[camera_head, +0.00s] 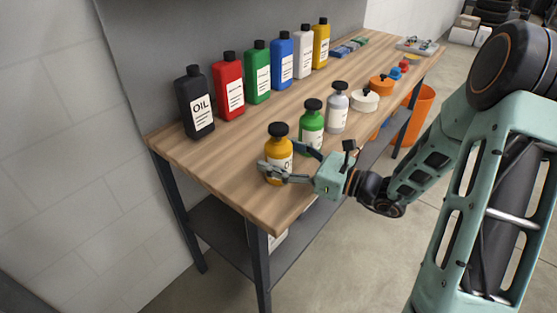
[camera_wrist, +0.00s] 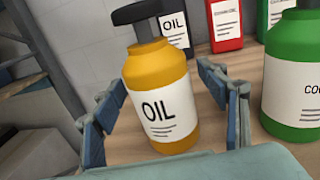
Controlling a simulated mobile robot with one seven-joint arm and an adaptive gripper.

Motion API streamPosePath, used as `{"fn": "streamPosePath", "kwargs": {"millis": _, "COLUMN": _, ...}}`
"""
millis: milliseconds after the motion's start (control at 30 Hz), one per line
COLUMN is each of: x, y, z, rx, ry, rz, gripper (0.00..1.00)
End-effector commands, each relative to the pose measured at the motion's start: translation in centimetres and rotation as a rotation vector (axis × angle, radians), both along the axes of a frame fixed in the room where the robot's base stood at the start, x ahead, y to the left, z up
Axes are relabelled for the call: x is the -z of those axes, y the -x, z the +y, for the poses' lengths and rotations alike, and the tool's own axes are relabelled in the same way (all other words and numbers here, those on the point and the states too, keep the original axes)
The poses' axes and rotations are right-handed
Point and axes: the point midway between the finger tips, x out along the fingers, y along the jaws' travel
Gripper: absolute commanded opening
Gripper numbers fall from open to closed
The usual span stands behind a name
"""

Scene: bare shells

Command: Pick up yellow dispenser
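The yellow dispenser (camera_head: 277,163), with a black pump top and a white OIL label, stands on the near end of the wooden table. In the wrist view the dispenser (camera_wrist: 157,72) fills the middle and looks slightly tilted. My gripper (camera_head: 281,160) reaches in from the right at its body height. In the wrist view the fingers of my gripper (camera_wrist: 162,82) stand open on either side of the dispenser, with narrow gaps at the tips. Whether either finger touches it is hard to tell.
A green dispenser (camera_head: 312,120) stands close behind, then a grey one (camera_head: 338,112). A row of bottles, from black (camera_head: 196,105) to yellow (camera_head: 321,45), lines the wall side. White (camera_head: 364,100) and orange (camera_head: 380,85) rolls lie farther along. The wooden tabletop (camera_head: 215,155) is clear left of the dispenser.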

Motion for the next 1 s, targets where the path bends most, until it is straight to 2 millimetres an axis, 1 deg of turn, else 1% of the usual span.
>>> {"fn": "streamPosePath", "kwargs": {"millis": 33, "x": 0.0, "y": 0.0, "z": 0.0, "rx": 0.0, "ry": 0.0, "rz": 0.0, "gripper": 0.63}}
{"fn": "streamPosePath", "kwargs": {"millis": 67, "x": 0.0, "y": 0.0, "z": 0.0, "rx": 0.0, "ry": 0.0, "rz": 0.0, "gripper": 0.6}}
{"fn": "streamPosePath", "kwargs": {"millis": 533, "x": 0.0, "y": 0.0, "z": 0.0, "rx": 0.0, "ry": 0.0, "rz": 0.0, "gripper": 0.08}}
{"fn": "streamPosePath", "kwargs": {"millis": 567, "x": -0.1, "y": 0.0, "z": 0.0, "rx": -0.001, "ry": -0.001, "rz": -0.002, "gripper": 0.06}}
{"fn": "streamPosePath", "kwargs": {"millis": 833, "x": -0.2, "y": 0.0, "z": 0.0, "rx": -0.001, "ry": -0.001, "rz": -0.002, "gripper": 0.06}}
{"fn": "streamPosePath", "kwargs": {"millis": 1000, "x": -1.2, "y": 0.0, "z": 0.0, "rx": -0.001, "ry": -0.001, "rz": -0.005, "gripper": 0.06}}
